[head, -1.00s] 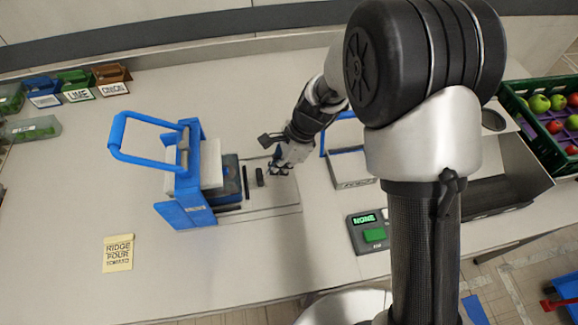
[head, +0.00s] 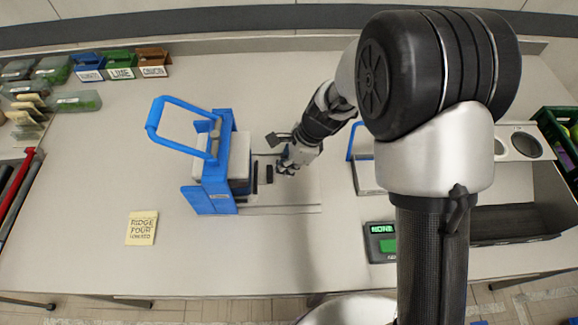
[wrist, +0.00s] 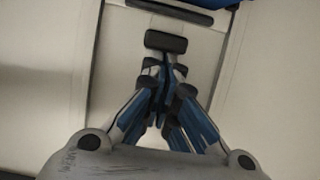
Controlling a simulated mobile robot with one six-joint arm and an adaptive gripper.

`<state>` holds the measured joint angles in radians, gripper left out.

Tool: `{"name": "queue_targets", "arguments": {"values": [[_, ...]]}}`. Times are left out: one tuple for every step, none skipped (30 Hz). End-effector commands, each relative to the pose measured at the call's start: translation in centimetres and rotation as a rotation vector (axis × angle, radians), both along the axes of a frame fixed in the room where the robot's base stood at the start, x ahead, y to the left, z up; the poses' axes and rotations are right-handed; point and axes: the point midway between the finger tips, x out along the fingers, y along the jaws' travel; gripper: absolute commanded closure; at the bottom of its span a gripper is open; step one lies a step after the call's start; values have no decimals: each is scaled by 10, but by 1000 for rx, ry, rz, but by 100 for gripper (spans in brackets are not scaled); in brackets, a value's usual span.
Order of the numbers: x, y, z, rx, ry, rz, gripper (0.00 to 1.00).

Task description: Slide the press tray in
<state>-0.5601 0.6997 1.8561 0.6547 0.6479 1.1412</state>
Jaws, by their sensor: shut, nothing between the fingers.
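The blue press (head: 212,200) stands on the table left of centre, its lever handle raised. The press tray lies mostly under it, and its dark handle (head: 270,174) sticks out on the right. In the wrist view the handle (wrist: 166,42) is a short black bar just ahead of my fingertips, and a blue edge (wrist: 190,3) shows at the top. My gripper (head: 285,169) is shut and empty, low over the track just right of the handle. I cannot tell whether the fingertips (wrist: 165,72) touch the handle. The tray's inner part is hidden by the press.
Pale guide rails (head: 290,209) run right from the press. A yellow note (head: 141,229) lies at the front left. Labelled bins (head: 120,66) stand at the back left.

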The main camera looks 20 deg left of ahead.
Motion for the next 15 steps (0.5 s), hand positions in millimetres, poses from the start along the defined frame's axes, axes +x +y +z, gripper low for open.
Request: {"name": "queue_targets", "arguments": {"values": [[-1,2,0,2,3,2,100],[-1,2,0,2,3,2,100],[-1,2,0,2,3,2,100],[-1,1,0,2,3,1,100],[0,0,0,2,3,1,100],[1,-1,1,2,3,1,100],[2,-4,1,2,2,0,100],[4,-6,1,2,2,0,100],[7,-11,1,2,2,-1,100],[9,-15,1,1,2,-2,100],[12,-19,1,1,2,-3,100],[16,-25,1,1,2,-2,100],[19,-31,1,2,1,-3,100],[20,-33,9,4,-1,-1,100],[22,-35,21,4,-3,1,100]]}}
